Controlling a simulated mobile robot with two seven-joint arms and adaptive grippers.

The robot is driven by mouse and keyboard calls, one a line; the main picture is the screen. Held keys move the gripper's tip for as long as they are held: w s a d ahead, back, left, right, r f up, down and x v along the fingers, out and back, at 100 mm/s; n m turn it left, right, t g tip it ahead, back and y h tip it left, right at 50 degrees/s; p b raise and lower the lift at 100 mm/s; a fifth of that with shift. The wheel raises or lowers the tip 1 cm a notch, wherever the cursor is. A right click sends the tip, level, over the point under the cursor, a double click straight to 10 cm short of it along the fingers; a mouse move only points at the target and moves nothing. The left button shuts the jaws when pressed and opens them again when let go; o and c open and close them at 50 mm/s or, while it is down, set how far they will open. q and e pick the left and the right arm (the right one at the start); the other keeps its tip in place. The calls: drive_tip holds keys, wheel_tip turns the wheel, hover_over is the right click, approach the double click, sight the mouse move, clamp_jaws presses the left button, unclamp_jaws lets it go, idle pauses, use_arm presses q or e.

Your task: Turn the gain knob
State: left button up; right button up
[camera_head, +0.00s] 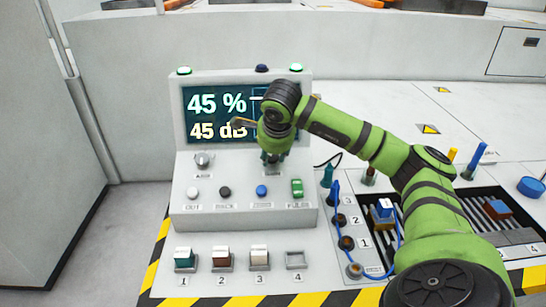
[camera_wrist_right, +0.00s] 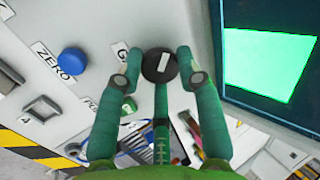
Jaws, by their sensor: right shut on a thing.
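The gain knob (camera_wrist_right: 159,66) is round and dark with a white mark on its face, in the upper middle of the right wrist view. A label starting with G is partly visible beside it. My right gripper (camera_wrist_right: 160,75) is shut on the knob, with green fingers on either side of it. In the head view my right gripper (camera_head: 272,155) reaches down onto the console's upper panel and hides the knob. The screen (camera_head: 215,117) reads 45 % and 45 dB, its right part covered by my wrist. My left gripper is not in view.
A silver knob (camera_head: 203,160) sits to the left on the console. Numbered slots line the console front, with slot 4 (camera_head: 295,260) empty. Cables and plugs stand at the right.

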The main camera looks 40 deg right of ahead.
drive_tip(key=m, duration=0.2)
drive_tip(key=m+b, duration=0.1)
drive_tip(key=m, duration=0.2)
drive_tip(key=shift+a+f, duration=0.2)
drive_tip(key=shift+m, duration=0.7)
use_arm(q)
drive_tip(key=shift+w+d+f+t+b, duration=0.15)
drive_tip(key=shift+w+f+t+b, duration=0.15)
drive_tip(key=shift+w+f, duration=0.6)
use_arm(e)
drive_tip(key=shift+m, duration=0.3)
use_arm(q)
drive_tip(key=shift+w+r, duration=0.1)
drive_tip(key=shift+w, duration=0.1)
use_arm(e)
drive_tip(key=shift+r, duration=0.1)
drive_tip(key=o, duration=1.1)
drive_tip(key=shift+w, duration=0.1)
drive_tip(key=shift+o, duration=0.2)
